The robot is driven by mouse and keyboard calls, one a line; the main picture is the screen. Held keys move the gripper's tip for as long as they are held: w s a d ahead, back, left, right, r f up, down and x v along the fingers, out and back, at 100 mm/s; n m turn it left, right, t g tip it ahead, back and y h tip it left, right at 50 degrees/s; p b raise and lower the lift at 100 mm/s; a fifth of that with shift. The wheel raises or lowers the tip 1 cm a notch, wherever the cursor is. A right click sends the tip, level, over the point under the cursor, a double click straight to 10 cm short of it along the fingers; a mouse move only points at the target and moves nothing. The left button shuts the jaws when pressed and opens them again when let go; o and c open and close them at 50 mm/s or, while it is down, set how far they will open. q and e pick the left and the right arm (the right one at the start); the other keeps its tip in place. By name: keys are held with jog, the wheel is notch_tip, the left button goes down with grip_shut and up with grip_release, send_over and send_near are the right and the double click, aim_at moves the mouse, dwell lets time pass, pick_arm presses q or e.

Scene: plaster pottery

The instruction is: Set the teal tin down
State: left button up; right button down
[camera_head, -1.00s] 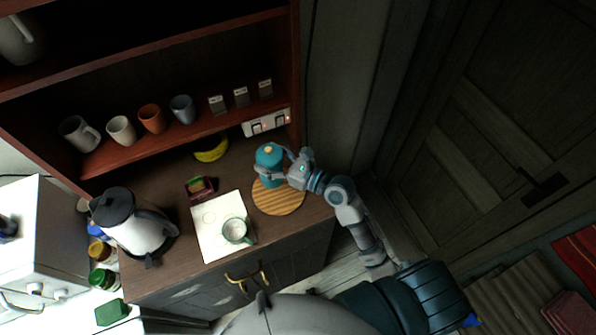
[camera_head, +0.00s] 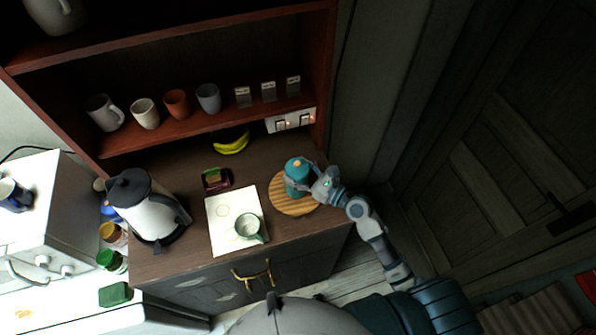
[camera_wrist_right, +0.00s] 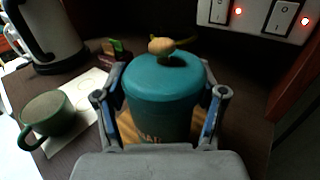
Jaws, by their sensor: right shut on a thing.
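The teal tin (camera_head: 296,172) has a round lid with a tan knob. It is upright at the round wooden board (camera_head: 292,206) near the right end of the counter. I cannot tell whether its base touches the board. My right gripper (camera_head: 308,186) is shut on the tin from the right. In the right wrist view the tin (camera_wrist_right: 163,95) stands between the two fingers (camera_wrist_right: 163,110), one on each side; its lower part is hidden by the gripper. My left gripper is not in view.
A green cup (camera_head: 248,227) stands on a white sheet (camera_head: 222,240) left of the board. A kettle (camera_head: 145,210), a small dark box (camera_head: 216,180) and bananas (camera_head: 232,143) are on the counter. A shelf (camera_head: 190,127) with several mugs and a switch panel (camera_head: 291,121) is behind.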

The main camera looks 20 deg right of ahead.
jog(key=shift+a, duration=0.2)
jog(key=c, duration=0.5)
grip_release()
jog(key=shift+a, duration=0.15)
jog(key=shift+c, duration=0.2)
jog(key=o, duration=0.4)
jog(key=shift+o, duration=0.2)
jog(key=shift+a, duration=0.1)
jog(key=shift+s+d, duration=0.1)
jog(key=shift+d, duration=0.45)
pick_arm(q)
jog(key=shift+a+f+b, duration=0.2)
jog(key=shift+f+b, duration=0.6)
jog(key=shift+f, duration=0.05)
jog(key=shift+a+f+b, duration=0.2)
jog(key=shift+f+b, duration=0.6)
pick_arm(e)
jog(key=v, duration=1.1)
jog(key=shift+s, duration=0.35)
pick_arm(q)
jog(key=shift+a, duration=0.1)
